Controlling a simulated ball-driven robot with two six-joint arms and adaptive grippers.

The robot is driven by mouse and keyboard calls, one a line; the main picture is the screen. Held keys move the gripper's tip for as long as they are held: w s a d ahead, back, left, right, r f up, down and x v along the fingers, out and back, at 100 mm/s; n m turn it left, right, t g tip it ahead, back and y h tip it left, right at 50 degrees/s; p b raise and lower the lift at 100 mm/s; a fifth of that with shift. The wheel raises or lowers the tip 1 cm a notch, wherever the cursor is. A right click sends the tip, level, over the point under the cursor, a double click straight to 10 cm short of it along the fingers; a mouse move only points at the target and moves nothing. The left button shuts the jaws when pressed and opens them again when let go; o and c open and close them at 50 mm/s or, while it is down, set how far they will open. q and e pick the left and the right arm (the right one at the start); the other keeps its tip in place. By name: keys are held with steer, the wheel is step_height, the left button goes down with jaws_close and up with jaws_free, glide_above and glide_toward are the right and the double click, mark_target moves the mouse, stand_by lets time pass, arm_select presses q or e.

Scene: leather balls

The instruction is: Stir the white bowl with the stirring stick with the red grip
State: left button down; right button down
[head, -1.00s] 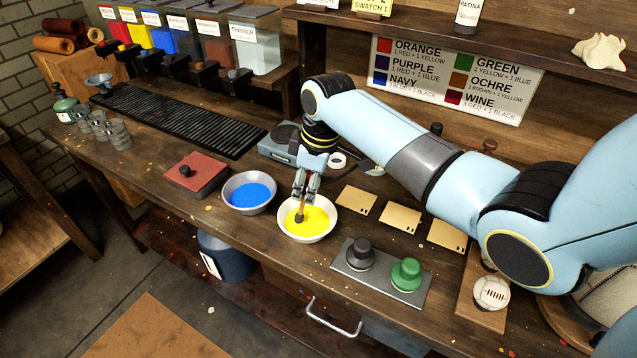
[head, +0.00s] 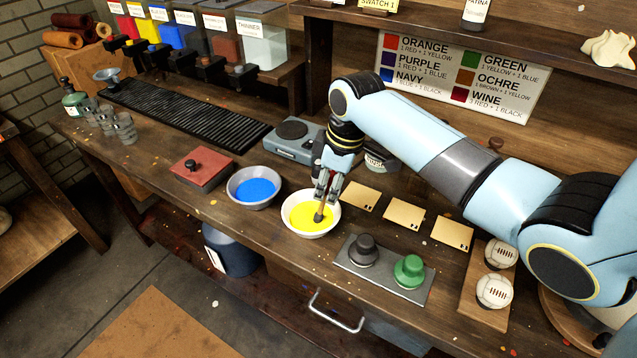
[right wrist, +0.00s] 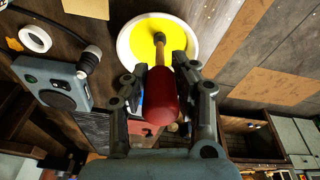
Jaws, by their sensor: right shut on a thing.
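The white bowl (head: 291,219) stands on the workbench with yellow paint in it. It also shows at the top of the right wrist view (right wrist: 126,42). My right gripper (head: 327,190) is over the bowl, shut on the stirring stick (head: 319,214). In the right wrist view the stick's red grip (right wrist: 161,97) lies between the fingers of the gripper (right wrist: 161,82). The stick's dark lower end is in the yellow paint, right of the bowl's middle in the head view. My left gripper is not in view.
A grey bowl of blue paint (head: 237,187) stands just left of the white bowl. A red lidded box (head: 202,167), a grey scale (head: 290,150), several tan cards (head: 404,214) and a plate with black and green knobs (head: 385,280) are near. White balls (head: 494,291) lie at the right.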

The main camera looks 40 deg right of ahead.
steer(key=shift+w+a, duration=0.2)
steer(key=shift+w, duration=0.6)
steer(key=shift+w+a, duration=0.1)
steer(key=shift+a, duration=0.1)
steer(key=shift+d+r, duration=0.1)
steer(key=shift+d, duration=0.05)
steer(key=shift+s+d+r, duration=0.1)
steer(key=shift+s+r, duration=0.15)
steer(key=shift+r, duration=0.75)
steer(key=shift+s+d+r, duration=0.1)
steer(key=shift+s+r, duration=0.1)
steer(key=shift+r, duration=0.75)
steer(key=shift+a+r, duration=0.1)
steer(key=shift+r, duration=0.05)
